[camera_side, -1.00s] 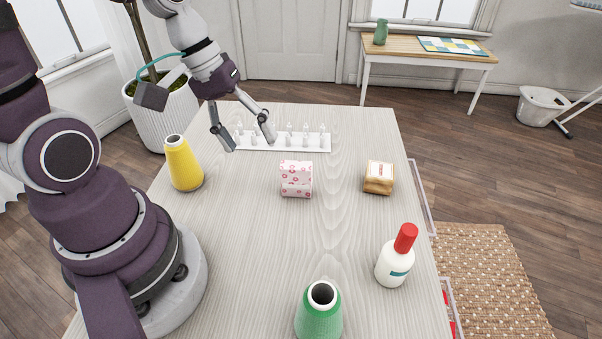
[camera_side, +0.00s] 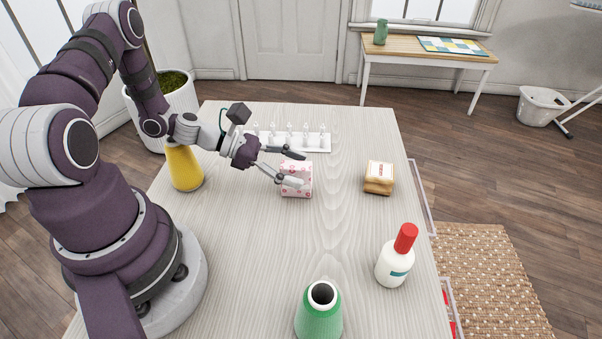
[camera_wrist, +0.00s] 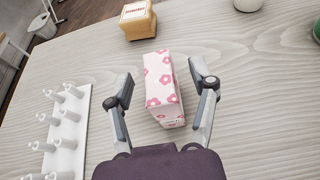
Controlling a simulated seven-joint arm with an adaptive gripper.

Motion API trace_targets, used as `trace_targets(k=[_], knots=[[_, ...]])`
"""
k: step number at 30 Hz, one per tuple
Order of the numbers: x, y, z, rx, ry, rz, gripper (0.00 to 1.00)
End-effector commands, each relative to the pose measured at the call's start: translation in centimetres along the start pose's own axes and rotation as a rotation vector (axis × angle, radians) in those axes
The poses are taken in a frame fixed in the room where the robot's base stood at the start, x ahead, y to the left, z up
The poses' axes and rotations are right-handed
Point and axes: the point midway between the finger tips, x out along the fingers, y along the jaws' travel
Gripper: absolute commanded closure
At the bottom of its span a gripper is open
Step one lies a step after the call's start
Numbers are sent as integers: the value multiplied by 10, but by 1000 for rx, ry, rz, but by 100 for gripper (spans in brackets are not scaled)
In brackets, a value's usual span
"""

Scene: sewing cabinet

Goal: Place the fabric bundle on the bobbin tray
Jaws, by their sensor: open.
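The fabric bundle is pink and white with a flower print (camera_side: 298,185) and lies in the middle of the table. It also shows in the wrist view (camera_wrist: 163,88), between and just ahead of the fingers.
A yellow thread cone (camera_side: 183,170) stands behind my arm at the left. A tan block-like bundle (camera_side: 378,178) sits at the right. A white bottle with a red cap (camera_side: 393,265) and a green cone (camera_side: 319,315) stand nearer the front. The table between is clear.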

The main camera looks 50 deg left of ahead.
Motion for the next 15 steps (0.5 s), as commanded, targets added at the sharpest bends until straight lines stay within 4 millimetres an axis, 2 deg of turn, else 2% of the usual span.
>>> trace_targets(k=[7,15], knots=[[4,0,0,1,1,0,41],[4,0,0,2,1,-1,76]])
